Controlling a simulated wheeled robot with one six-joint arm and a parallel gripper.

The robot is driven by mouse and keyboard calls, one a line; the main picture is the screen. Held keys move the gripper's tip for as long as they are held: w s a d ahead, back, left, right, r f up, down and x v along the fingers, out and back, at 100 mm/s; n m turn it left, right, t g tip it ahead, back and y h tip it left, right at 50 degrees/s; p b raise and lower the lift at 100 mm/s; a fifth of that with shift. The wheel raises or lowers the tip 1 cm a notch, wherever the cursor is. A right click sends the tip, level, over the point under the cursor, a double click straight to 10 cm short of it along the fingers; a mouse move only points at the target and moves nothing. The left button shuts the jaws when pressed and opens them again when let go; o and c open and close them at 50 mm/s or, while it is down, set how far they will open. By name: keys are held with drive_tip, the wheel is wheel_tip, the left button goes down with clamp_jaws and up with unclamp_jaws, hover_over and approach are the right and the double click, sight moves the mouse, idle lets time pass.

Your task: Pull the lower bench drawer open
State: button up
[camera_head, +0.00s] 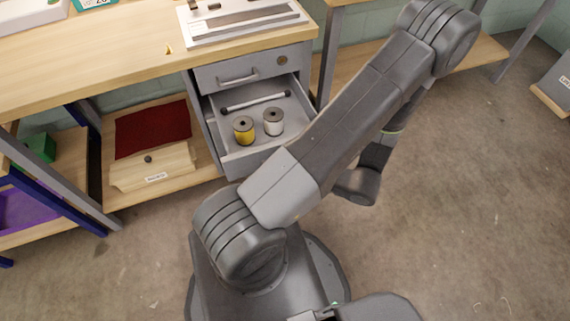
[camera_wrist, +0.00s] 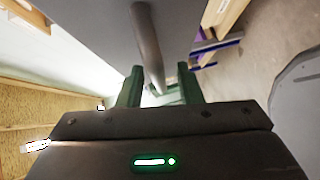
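The lower bench drawer (camera_head: 258,155) stands pulled out from the grey drawer unit in the head view, showing its inside. A yellow spool (camera_head: 244,130) and a white spool (camera_head: 273,122) stand upright in it, with a dark-ended rod (camera_head: 254,101) behind them. In the wrist view a grey bar handle (camera_wrist: 146,30) runs along a grey panel (camera_wrist: 95,25) and reaches between the green fingers of my gripper (camera_wrist: 159,70). The fingers are apart, with gaps seen beside the bar. My gripper and the drawer's handle are hidden behind my arm in the head view.
The upper drawer (camera_head: 250,72) is shut, under the wooden bench top (camera_head: 100,62). A red cloth (camera_head: 153,129) and a labelled wooden box (camera_head: 155,168) lie on the shelf to the left. A purple bin (camera_head: 28,208) is at the far left. The concrete floor (camera_head: 470,200) is clear at right.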

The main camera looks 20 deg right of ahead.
drive_tip(key=p+v, duration=0.1)
drive_tip(key=v, duration=1.2)
drive_tip(key=shift+s+d+p, duration=0.15)
drive_tip(key=shift+s+p, duration=0.05)
drive_tip(key=shift+p, duration=0.2)
drive_tip(key=shift+r, duration=0.1)
drive_tip(key=b+x, duration=0.2)
drive_tip(key=x, duration=1.1)
drive_tip(key=shift+w, duration=0.1)
drive_tip(key=shift+w+a, duration=0.3)
drive_tip(key=shift+w, duration=0.05)
